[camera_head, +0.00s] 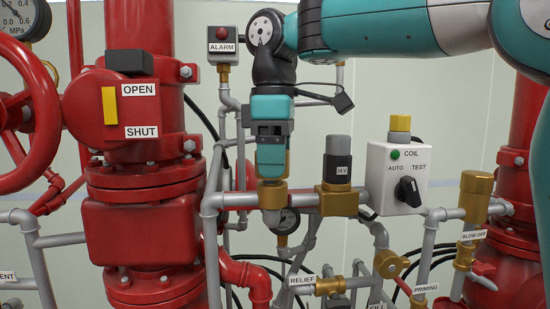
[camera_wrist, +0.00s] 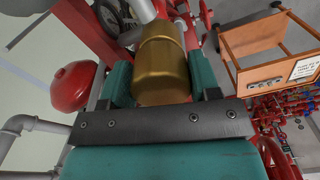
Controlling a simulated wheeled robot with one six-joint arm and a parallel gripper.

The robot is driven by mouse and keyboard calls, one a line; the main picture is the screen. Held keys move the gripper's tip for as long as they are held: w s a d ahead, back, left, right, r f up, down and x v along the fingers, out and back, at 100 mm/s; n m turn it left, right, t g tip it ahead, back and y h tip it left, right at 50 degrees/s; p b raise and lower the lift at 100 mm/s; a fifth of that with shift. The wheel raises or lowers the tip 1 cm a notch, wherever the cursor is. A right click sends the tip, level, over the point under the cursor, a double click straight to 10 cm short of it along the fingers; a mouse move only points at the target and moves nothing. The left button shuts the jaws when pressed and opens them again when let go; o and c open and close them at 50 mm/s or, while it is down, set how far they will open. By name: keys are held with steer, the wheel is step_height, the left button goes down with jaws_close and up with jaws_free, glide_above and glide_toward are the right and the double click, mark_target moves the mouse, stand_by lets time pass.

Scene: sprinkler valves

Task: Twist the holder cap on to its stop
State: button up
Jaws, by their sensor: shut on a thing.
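The holder cap (camera_wrist: 162,62) is a brass cylinder with a domed, narrower far end in the wrist view. It sits between the teal fingers of my gripper (camera_head: 270,165), which is shut on it. In the head view the gripper points straight down, and its near finger hides most of the cap. A brass strip shows to the right of the finger. Directly below is a brass fitting (camera_head: 273,196) on the grey horizontal pipe. The cap appears upright and in line with this fitting. I cannot tell how far it is turned or whether it is fully seated.
A solenoid valve (camera_head: 337,160) marked 24 V stands close on the right. The COIL switch box (camera_head: 398,175) is further right. The alarm box (camera_head: 221,45) and the red valve body (camera_head: 142,230) are to the left. In the wrist view an orange-brown box (camera_wrist: 265,55) is at right.

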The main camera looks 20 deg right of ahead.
steer(key=shift+f+b, duration=0.35)
steer(key=shift+f, duration=0.05)
steer(key=shift+r, duration=0.1)
steer(key=m, duration=0.3)
steer(key=shift+a+m, duration=0.1)
steer(key=shift+m, duration=0.3)
steer(key=m, duration=0.2)
steer(key=shift+m, duration=0.3)
steer(key=shift+s+m, duration=0.1)
steer(key=shift+m, duration=1.5)
steer(key=m, duration=0.3)
steer(key=shift+a, duration=0.1)
